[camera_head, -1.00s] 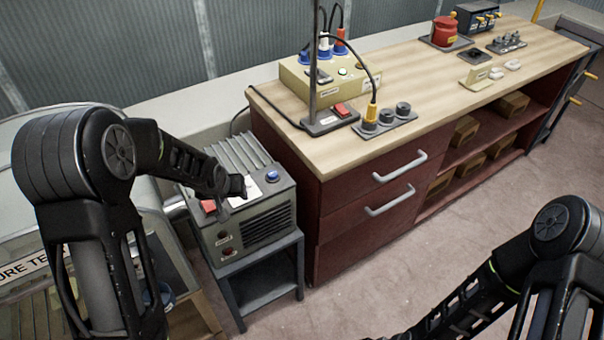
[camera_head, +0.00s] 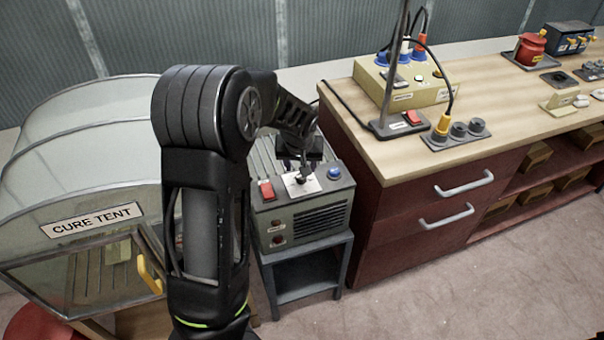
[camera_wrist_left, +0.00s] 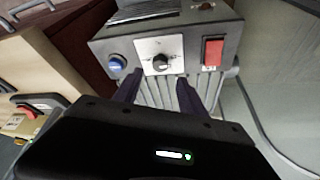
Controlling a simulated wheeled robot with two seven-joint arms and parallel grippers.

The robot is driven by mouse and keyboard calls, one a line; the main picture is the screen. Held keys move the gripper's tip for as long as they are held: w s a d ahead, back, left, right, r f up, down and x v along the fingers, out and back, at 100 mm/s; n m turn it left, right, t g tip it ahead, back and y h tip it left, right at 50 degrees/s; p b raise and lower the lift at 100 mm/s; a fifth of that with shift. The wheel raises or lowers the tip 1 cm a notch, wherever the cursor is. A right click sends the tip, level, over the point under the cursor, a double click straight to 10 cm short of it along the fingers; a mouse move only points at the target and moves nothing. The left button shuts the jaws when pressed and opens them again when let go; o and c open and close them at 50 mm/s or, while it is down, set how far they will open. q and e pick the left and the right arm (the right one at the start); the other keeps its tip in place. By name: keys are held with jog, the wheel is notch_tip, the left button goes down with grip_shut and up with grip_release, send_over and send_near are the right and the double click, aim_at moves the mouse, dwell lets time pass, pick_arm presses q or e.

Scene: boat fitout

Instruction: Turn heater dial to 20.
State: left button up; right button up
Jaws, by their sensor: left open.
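The heater (camera_head: 300,215) is a grey-green box on a small dark stand, left of the workbench. Its top panel carries a white dial plate with a black dial (camera_wrist_left: 160,62), a red switch (camera_head: 266,189) and a blue button (camera_head: 334,173). In the left wrist view the dial sits between the blue button (camera_wrist_left: 117,62) and the red switch (camera_wrist_left: 213,52). My left gripper (camera_wrist_left: 158,85) is open, its two fingers apart on either side of the dial's line, close to the panel. I cannot tell if they touch it. In the head view the gripper (camera_head: 303,170) partly covers the dial. The scale numbers are too small to read.
A cure tent (camera_head: 90,180) with a yellow handle stands left of the heater. The wooden workbench (camera_head: 400,160) with drawers is to the right, holding a yellow power box (camera_head: 440,90) and a lamp post base. Floor in front is free.

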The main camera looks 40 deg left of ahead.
aim_at(301, 177)
pick_arm(q)
jog(key=p+x, duration=0.1)
jog(key=x, duration=0.6)
jog(key=shift+w+a+f, duration=0.1)
jog(key=shift+w+f, duration=0.05)
jog(key=shift+c, duration=0.6)
grip_shut()
